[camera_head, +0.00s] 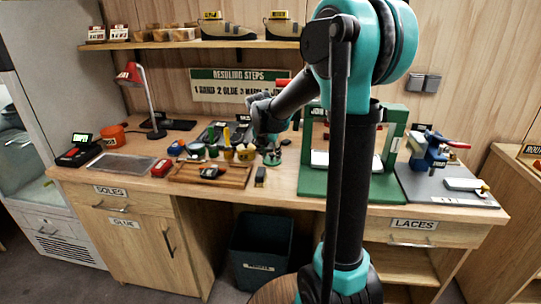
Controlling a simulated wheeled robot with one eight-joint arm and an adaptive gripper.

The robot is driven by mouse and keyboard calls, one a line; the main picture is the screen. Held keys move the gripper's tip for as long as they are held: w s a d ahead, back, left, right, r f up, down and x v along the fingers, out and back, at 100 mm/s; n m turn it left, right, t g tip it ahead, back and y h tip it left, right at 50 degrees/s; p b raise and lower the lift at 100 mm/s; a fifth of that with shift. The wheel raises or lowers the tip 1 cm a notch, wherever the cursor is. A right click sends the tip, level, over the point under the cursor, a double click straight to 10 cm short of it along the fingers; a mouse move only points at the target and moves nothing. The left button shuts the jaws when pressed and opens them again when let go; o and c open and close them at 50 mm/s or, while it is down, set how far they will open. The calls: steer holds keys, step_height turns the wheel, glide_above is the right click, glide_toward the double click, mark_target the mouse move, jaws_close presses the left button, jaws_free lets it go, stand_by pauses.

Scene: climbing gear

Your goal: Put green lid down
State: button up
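My gripper (270,150) is at the end of my teal and black arm, pointing down over the back middle of the workbench (320,196). It is small and dark here, and I cannot tell whether its fingers are open or shut. A small green piece shows at its tip; I cannot tell whether this is the green lid, part of a jar or part of my gripper. A small green container (213,151) stands left of it, among other little pots. No lid can be made out clearly by itself.
A wooden tray (205,180) lies in front of the pots. A green press frame (313,181) stands to the right, partly behind my arm. A red lamp (130,75), an orange pot (112,135) and a grey mat (122,164) are left. A dark bin (262,232) stands below.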

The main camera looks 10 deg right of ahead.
steer(key=v, duration=1.2)
steer(key=shift+s, duration=0.1)
